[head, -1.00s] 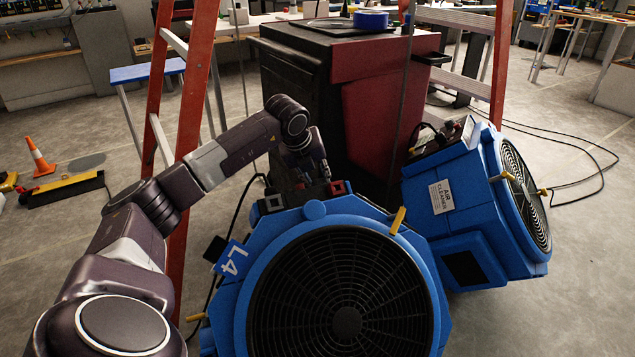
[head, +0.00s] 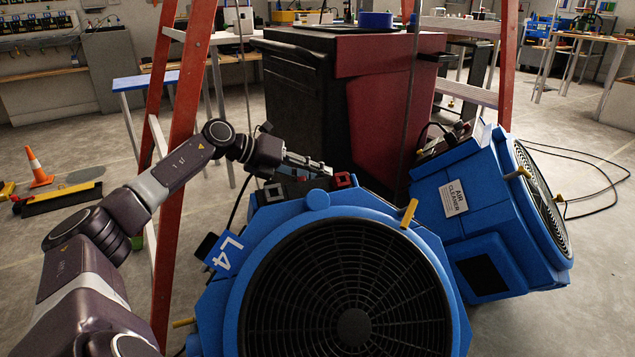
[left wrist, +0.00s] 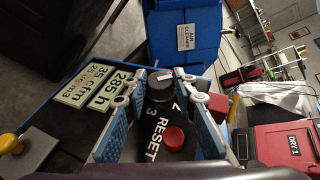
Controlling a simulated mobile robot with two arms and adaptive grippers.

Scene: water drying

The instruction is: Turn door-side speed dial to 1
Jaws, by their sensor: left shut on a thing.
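A black dial (left wrist: 160,88) with a pale pointer line stands on a dark panel in the left wrist view. In the head view my left gripper (head: 303,163) is at the top back of the blue fan unit marked L4 (head: 228,290). The dial itself cannot be made out there. My right gripper is not in view.
A second blue unit labelled AIR CLEANER (head: 480,225) stands tilted at the right. A black and red cabinet (head: 370,110) is behind both, with an orange ladder (head: 185,130) around it. A display (left wrist: 100,87) reads 285 h. Cables lie on the floor at right.

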